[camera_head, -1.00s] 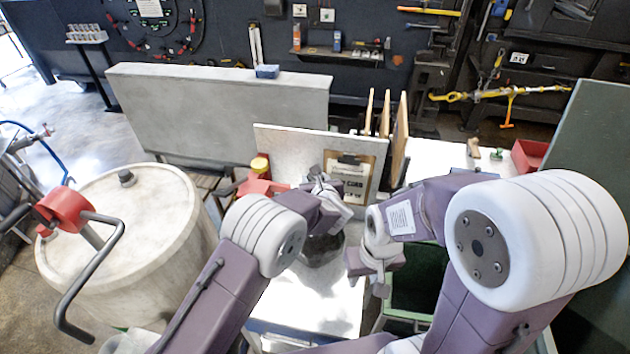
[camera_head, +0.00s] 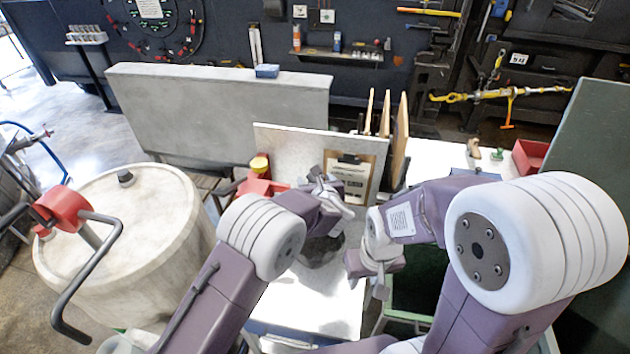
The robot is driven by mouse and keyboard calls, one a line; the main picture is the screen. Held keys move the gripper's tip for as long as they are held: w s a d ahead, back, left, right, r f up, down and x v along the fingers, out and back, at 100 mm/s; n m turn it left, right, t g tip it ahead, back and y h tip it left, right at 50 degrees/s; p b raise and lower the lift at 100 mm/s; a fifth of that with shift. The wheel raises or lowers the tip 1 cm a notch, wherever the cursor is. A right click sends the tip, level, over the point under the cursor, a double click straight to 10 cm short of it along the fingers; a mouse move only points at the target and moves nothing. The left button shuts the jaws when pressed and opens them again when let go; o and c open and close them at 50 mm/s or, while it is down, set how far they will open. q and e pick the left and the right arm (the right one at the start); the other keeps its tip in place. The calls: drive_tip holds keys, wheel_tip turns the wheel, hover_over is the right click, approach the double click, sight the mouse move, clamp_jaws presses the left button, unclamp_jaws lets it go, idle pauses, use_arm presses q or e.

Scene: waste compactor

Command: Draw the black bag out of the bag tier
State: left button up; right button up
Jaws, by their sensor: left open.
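A dark, rounded bundle that looks like the black bag (camera_head: 320,252) sits on a white surface (camera_head: 335,305) in the middle of the head view. My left arm covers part of it. My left gripper (camera_head: 332,192) is open, just above and behind the dark bundle, in front of the clipboard. My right gripper (camera_head: 378,284) is just right of the bundle, low over the edge of the white surface; its fingers are partly hidden, and I cannot tell whether they are apart. I cannot clearly make out which part is the bag tier.
A green open bin (camera_head: 418,285) stands right of the white surface. A grey panel with a clipboard (camera_head: 352,178) and upright boards (camera_head: 398,140) stand behind. A large pale drum (camera_head: 125,240) with a red-hubbed crank (camera_head: 62,208) is at left. A green panel (camera_head: 590,150) bounds the right.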

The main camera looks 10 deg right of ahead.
use_arm(q)
drive_tip(key=b+v, duration=0.3)
drive_tip(key=v, duration=0.5)
drive_tip(key=shift+s, duration=0.15)
drive_tip(key=shift+r, duration=0.1)
